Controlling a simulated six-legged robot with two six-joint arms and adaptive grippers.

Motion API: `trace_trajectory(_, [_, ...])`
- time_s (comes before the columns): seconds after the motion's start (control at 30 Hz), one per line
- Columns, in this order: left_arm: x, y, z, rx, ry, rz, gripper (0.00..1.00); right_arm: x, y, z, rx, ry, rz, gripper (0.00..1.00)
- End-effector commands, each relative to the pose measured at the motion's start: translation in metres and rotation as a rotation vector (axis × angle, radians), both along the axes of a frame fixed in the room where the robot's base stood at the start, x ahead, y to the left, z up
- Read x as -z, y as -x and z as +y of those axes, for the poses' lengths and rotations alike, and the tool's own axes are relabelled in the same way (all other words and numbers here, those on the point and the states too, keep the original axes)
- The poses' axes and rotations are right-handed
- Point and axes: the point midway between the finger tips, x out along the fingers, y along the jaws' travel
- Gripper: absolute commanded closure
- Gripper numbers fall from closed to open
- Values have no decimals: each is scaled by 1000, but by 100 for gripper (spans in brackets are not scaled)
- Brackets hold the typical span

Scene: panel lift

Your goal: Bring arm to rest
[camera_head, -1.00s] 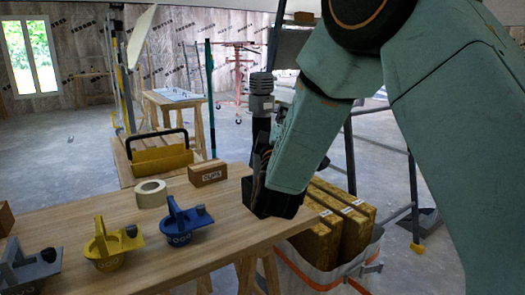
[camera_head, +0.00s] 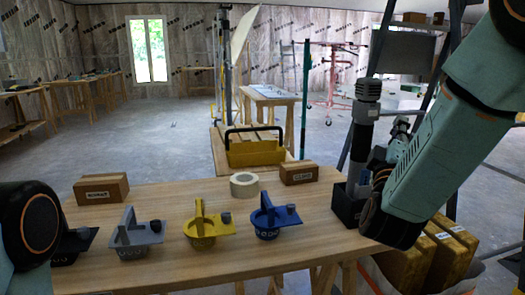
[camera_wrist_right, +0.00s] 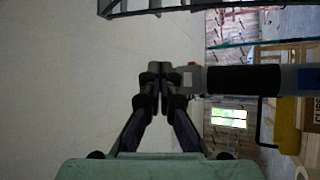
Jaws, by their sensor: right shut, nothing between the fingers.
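My right arm folds down at the right of the head view. My right gripper (camera_head: 401,127) is partly hidden behind my green forearm, beside an upright tool with a grey ribbed top (camera_head: 367,92). In the wrist view its fingers (camera_wrist_right: 160,78) are shut and empty. The tool's dark shaft (camera_wrist_right: 245,79) lies just right of the fingertips there; I cannot tell whether they touch. The tool stands in a black holder (camera_head: 346,206) at the table's right end. A dark round joint of my left arm shows at the left edge; the left gripper is out of view.
A yellow toolbox (camera_head: 256,153) stands behind. Yellow packs (camera_head: 447,240) sit below right.

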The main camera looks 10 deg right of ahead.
Motion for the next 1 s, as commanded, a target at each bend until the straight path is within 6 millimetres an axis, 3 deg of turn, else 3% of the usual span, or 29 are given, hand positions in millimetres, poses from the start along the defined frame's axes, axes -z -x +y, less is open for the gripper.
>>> trace_trajectory(0.13, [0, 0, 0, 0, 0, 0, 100, 17, -10, 4, -111, -178, -21, 100])
trace_trajectory(0.27, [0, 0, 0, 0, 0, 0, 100, 58, -21, 20, -269, -456, 19, 100])
trace_trajectory(0.47, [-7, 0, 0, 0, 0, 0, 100, 170, -9, 54, -372, -909, 224, 100])
trace_trajectory(0.6, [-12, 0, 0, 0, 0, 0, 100, 244, 23, 75, -329, -1154, 380, 100])
trace_trajectory(0.77, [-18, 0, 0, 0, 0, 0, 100, 316, 76, 94, -211, -1377, 553, 100])
trace_trajectory(0.87, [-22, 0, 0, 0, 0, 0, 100, 355, 119, 104, -108, -1488, 662, 100])
trace_trajectory(1.0, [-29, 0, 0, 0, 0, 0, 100, 401, 190, 116, 61, -1604, 823, 100])
